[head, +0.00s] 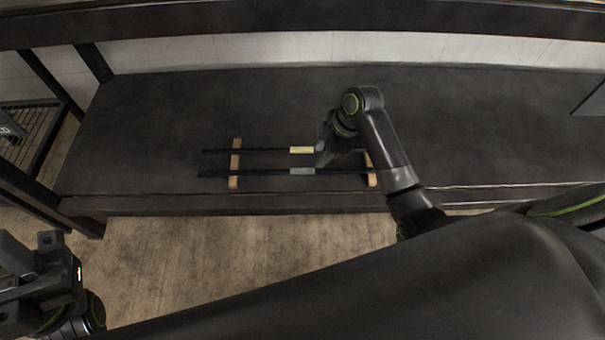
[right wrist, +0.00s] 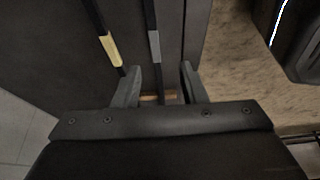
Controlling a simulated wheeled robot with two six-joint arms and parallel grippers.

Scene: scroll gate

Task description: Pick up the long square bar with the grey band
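The long square bar with the grey band (head: 303,171) lies left to right across two wooden rests on the dark bench, nearer the front edge. Its grey band also shows in the right wrist view (right wrist: 155,42). A parallel bar with a yellow band (head: 302,150) lies just behind it. My right gripper (head: 337,157) is above the bars, right of the coloured bands. In the right wrist view it is open (right wrist: 159,72), with the grey-banded bar lined up between its fingers. My left gripper (head: 48,262) is at the lower left, away from the bars; its opening is unclear.
The left wooden rest (head: 234,183) and the right wooden rest (head: 371,178) carry the bars; my right arm partly hides the right one. The bench (head: 490,120) is bare around them. Dark frame posts stand at the bench's left end.

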